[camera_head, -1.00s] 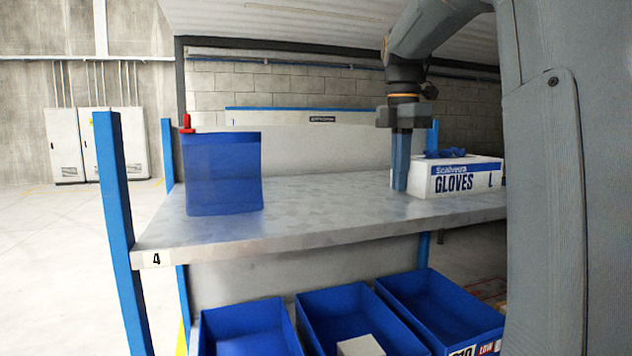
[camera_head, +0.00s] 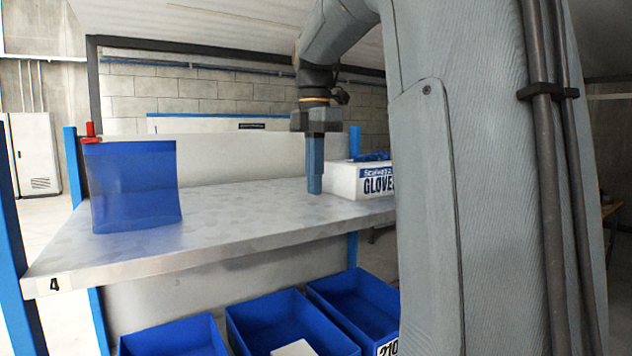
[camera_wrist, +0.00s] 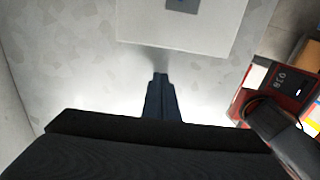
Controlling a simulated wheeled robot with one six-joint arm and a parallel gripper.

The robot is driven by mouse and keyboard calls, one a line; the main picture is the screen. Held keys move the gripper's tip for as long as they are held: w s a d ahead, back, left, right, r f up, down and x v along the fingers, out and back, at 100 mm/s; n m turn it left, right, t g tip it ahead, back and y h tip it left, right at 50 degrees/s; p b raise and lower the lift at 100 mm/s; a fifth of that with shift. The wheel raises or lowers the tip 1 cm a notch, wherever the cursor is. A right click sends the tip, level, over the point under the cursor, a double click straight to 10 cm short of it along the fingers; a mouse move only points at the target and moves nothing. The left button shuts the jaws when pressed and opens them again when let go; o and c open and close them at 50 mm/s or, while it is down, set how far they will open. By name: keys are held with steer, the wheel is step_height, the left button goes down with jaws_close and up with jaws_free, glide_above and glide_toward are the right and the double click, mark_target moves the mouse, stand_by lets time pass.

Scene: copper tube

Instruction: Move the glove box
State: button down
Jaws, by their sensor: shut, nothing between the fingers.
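The white glove box (camera_head: 345,181), with a blue label strip and dark "GLOVES" lettering, sits on the right part of the shelf top (camera_head: 235,205). Blue gloves show at its top. My arm hides its right end in the head view. My gripper (camera_head: 314,190) points straight down at the box's left end, shut and empty, with its tips low near the shelf surface. In the wrist view the fingers (camera_wrist: 161,80) are together, just short of the near edge of a white box (camera_wrist: 185,28). I cannot tell whether they touch it.
A blue bag-like panel (camera_head: 132,185) stands at the left of the shelf, with a red piece (camera_head: 91,130) behind it. Blue bins (camera_head: 285,318) stand below. The shelf middle is clear. Red and black items (camera_wrist: 285,100) show at the right in the wrist view.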

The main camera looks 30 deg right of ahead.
step_height(320, 180, up, 10)
steer(key=b, duration=0.2)
steer(key=shift+d+f, duration=0.2)
